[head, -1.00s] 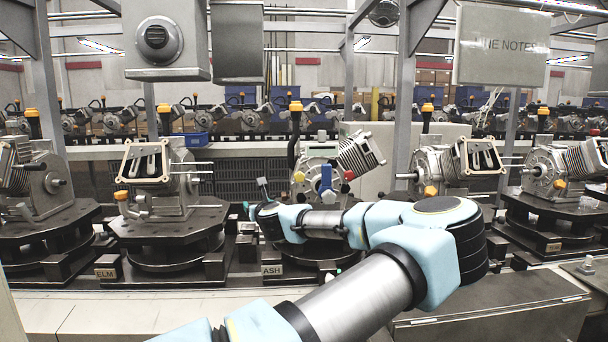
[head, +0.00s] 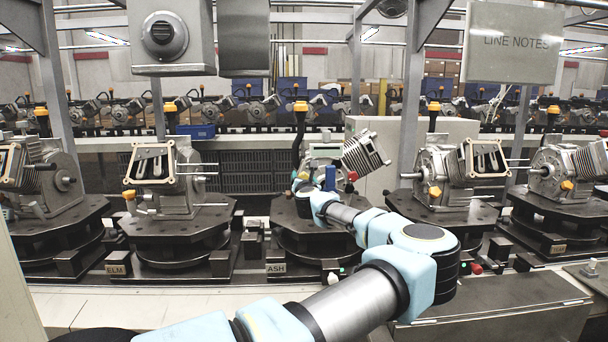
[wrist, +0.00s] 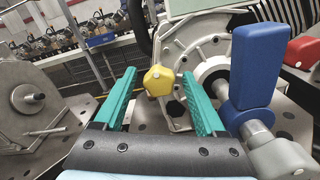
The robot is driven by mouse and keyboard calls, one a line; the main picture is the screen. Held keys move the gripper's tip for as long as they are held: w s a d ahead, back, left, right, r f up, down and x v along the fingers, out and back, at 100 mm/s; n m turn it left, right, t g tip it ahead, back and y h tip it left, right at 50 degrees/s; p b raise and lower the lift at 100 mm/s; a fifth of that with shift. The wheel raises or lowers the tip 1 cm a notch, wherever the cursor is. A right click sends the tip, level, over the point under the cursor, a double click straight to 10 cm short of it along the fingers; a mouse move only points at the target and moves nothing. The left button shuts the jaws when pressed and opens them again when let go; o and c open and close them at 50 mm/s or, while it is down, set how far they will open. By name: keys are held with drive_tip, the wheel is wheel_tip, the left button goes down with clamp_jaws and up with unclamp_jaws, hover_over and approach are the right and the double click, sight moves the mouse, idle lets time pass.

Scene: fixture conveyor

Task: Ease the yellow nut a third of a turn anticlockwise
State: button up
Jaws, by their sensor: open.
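The yellow nut (wrist: 158,80) shows in the wrist view as a faceted knob in front of the grey engine casing (wrist: 205,48). In the head view the nut (head: 303,175) is small, on the left side of the engine at the station marked ASH. My gripper (wrist: 158,75) is open, with one green finger left of the nut and the other right of it. A gap shows on each side; how deep the nut sits between the fingers is hard to tell. In the head view my gripper (head: 301,189) is small and dark at that engine.
A blue handle (wrist: 254,65) stands close to the right finger, with a red knob (wrist: 306,48) beyond it. Other engines stand on fixtures to the left (head: 170,185) and right (head: 440,175). A sign reading ASH (head: 276,268) is at the fixture's front.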

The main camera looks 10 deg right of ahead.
drive_tip(key=shift+w, duration=0.45)
clamp_jaws()
idle(0.4)
